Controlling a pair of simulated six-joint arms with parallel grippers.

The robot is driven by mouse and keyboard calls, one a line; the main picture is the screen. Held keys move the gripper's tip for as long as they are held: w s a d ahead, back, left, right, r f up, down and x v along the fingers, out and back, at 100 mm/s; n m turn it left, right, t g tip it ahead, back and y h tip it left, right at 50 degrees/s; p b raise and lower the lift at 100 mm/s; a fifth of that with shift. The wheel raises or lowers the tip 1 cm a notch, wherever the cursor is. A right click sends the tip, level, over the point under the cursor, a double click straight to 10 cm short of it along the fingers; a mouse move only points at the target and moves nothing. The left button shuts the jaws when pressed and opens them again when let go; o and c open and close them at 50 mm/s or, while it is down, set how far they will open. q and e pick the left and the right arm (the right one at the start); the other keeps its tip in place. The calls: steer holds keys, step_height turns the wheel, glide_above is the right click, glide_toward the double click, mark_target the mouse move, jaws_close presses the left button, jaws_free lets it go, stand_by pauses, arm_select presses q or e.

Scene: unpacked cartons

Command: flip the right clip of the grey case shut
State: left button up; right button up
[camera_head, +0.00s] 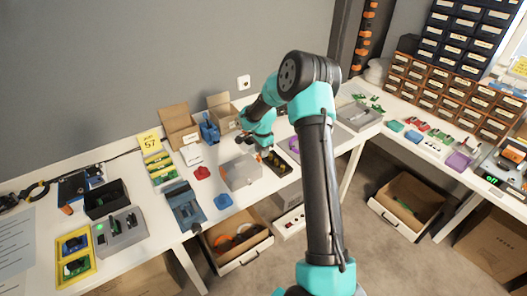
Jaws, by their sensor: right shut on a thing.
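The grey case (241,173) stands on the white table near the middle of the head view, a pale box with its lid down. My right gripper (260,150) is at the case's back right corner, pointing down. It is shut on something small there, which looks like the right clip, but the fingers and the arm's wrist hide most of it. I cannot make out the clip's angle. My left gripper is out of view.
Red parts (202,172) and a blue clamp-like device (184,205) lie left of the case. A dark tray (277,164) is close on its right. Open cartons (180,128) stand behind. An open drawer (238,245) is below the table edge.

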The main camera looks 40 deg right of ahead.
mark_target(258, 156)
steer(key=shift+w+a+r+g+h, duration=0.15)
steer(key=shift+a+h, duration=0.35)
steer(key=shift+h, duration=0.35)
steer(key=shift+w+a+r+g+h, duration=0.15)
steer(key=shift+a+h, duration=0.35)
steer(key=shift+h, duration=0.35)
steer(key=shift+a+h, duration=0.7)
steer(key=shift+h, duration=0.6)
steer(key=o, duration=0.9)
steer(key=shift+a, duration=0.1)
steer(key=v, duration=1.7)
steer(key=shift+w+r, duration=0.1)
steer(key=shift+w, duration=0.2)
